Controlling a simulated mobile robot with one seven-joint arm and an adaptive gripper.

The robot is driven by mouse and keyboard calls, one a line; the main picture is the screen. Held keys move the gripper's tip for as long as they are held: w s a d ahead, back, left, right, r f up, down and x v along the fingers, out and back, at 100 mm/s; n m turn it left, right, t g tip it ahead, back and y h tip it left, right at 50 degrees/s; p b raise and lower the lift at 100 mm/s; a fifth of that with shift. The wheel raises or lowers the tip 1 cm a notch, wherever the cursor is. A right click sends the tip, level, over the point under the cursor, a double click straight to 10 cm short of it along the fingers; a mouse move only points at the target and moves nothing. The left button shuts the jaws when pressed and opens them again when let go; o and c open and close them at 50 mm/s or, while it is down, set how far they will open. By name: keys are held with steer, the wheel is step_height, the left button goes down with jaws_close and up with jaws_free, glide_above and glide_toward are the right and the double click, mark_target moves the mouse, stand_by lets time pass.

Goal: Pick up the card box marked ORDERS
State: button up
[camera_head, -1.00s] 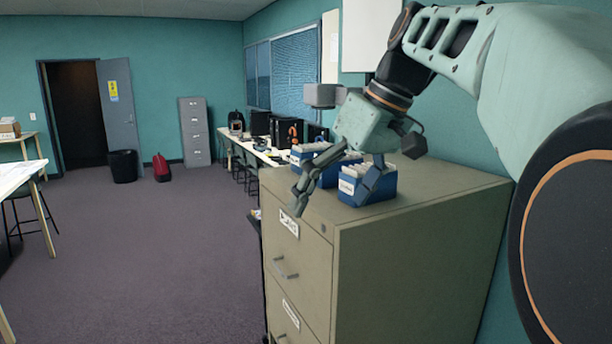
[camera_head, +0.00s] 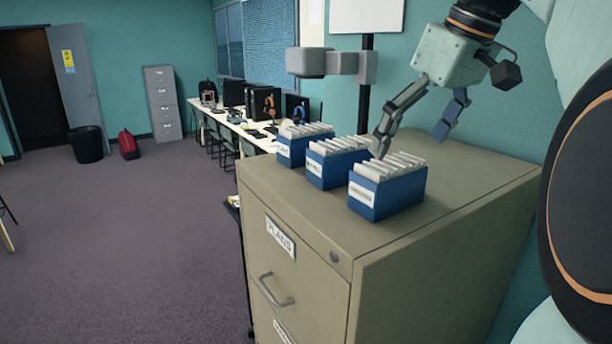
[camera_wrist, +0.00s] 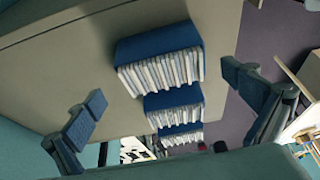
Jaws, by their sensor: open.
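Three blue card boxes full of white cards stand in a row on top of a beige filing cabinet (camera_head: 440,215): a near box (camera_head: 392,199), a middle box (camera_head: 325,174) and a far box (camera_head: 290,152). Each has a white front label, too small to read, so I cannot tell which is ORDERS. My gripper (camera_head: 413,134) is open and empty, above the cabinet top behind the boxes. In the wrist view, my gripper (camera_wrist: 172,105) has its fingers spread wide, with the near box (camera_wrist: 160,58), middle box (camera_wrist: 173,105) and far box (camera_wrist: 181,137) between them.
The cabinet's front drawer has a label reading PLANS (camera_head: 280,238). A grey monitor-like fixture on a dark post (camera_head: 364,90) stands behind the boxes. A long table with computers (camera_head: 240,125) runs along the wall.

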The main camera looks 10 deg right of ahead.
mark_target(399, 167)
steer(key=x, duration=0.4)
steer(key=shift+s+a, duration=0.1)
steer(key=shift+s, duration=0.1)
steer(key=shift+x, duration=2.9)
steer(key=shift+r, duration=0.1)
steer(key=c, duration=1.1)
